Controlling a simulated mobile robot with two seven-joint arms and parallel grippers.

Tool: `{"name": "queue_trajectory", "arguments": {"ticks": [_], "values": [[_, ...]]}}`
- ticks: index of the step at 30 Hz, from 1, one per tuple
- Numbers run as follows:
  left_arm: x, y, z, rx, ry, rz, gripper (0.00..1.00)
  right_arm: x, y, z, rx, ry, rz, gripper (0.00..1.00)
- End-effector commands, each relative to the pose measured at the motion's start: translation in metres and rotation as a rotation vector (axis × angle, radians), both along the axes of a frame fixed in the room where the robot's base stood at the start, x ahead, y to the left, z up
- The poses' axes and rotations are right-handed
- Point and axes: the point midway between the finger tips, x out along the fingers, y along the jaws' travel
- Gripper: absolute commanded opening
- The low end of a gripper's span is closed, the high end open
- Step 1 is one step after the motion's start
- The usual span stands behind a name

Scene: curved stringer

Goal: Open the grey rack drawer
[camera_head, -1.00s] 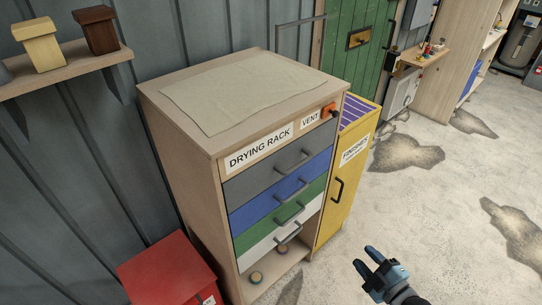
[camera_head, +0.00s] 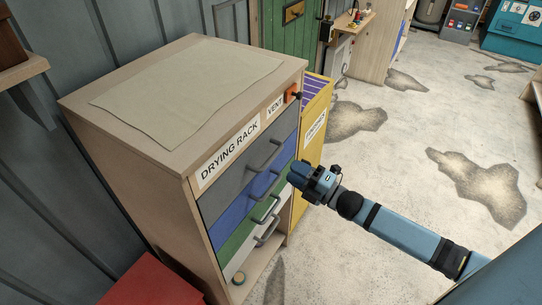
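The wooden drying rack (camera_head: 120,148) stands at the left with a stack of coloured drawers. The grey drawer (camera_head: 228,188) is the top one, and its front looks flush with the rack. Its grey bar handle (camera_head: 265,156) sticks out from the front. My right gripper (camera_head: 297,178) is in front of the rack, to the right of the grey handle and apart from it in the picture. Its fingers point toward the drawers, but their gap is hard to make out. My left gripper is not in view.
Blue, green and white drawers with similar handles lie below the grey one. A yellow finishes cabinet (camera_head: 315,112) stands against the rack's right side. A red box (camera_head: 150,285) is at the bottom left. Open stained floor (camera_head: 400,130) lies to the right.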

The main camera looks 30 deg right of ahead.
Motion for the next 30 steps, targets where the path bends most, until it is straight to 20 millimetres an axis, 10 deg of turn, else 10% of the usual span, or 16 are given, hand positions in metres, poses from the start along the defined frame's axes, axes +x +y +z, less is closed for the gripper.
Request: {"name": "queue_trajectory", "arguments": {"ticks": [10, 24, 30], "values": [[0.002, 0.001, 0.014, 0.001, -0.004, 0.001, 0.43, 0.054, 0.031, 0.014, 0.002, -0.001, -0.001, 0.39], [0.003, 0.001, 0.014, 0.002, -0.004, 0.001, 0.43, 0.066, 0.039, 0.015, 0.001, 0.001, -0.001, 0.39], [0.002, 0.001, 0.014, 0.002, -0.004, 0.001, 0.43, 0.066, 0.039, 0.015, 0.001, 0.001, -0.001, 0.00]]}}
